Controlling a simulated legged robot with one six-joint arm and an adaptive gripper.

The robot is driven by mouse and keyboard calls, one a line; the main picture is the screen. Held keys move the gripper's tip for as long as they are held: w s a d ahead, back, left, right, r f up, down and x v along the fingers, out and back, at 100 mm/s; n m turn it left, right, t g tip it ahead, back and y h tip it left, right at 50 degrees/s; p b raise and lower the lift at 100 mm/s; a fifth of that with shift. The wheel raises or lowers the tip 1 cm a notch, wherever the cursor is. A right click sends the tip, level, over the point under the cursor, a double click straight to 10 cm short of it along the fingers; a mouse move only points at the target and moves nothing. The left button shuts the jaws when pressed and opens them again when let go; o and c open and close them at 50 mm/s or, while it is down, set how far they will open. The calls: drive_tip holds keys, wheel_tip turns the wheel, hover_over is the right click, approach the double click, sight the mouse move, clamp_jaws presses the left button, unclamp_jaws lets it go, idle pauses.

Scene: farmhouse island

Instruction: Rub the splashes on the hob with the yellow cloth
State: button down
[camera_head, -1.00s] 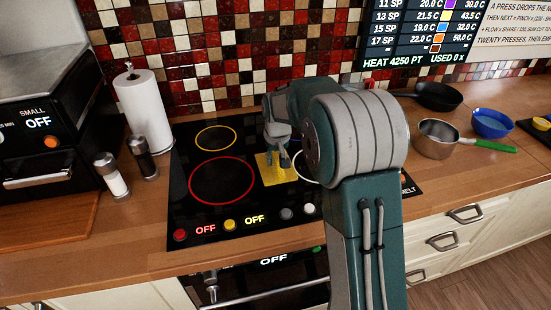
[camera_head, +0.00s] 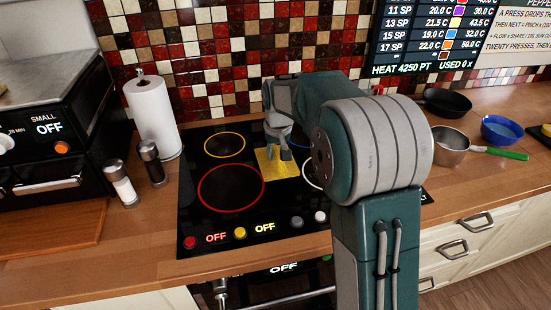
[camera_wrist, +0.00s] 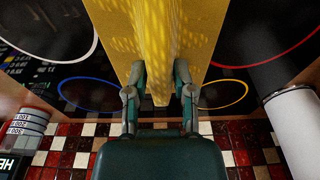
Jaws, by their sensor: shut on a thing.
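The black hob (camera_head: 197,225) is set in the wooden counter, with red, yellow, blue and white ring marks. The yellow cloth (camera_head: 278,170) lies flat at the middle of the hob, right of the red ring. My gripper (camera_head: 281,155) points down at the cloth's far part and is shut on it. In the wrist view the cloth (camera_wrist: 160,40) spreads out from between the fingers of my gripper (camera_wrist: 160,88). My arm hides the hob's right part in the head view.
A paper towel roll (camera_head: 155,118) and two shakers (camera_head: 122,183) stand left of the hob. A steel pan (camera_head: 450,146), a black pan (camera_head: 445,101) and a blue bowl (camera_head: 502,129) stand to the right. The tiled wall (camera_head: 240,60) is close behind.

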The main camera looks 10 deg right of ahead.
drive_tip(key=shift+a+r, duration=0.4)
drive_tip(key=shift+r, duration=0.2)
drive_tip(key=shift+a+r, duration=0.35)
drive_tip(key=shift+r, duration=0.25)
drive_tip(key=shift+d, duration=0.5)
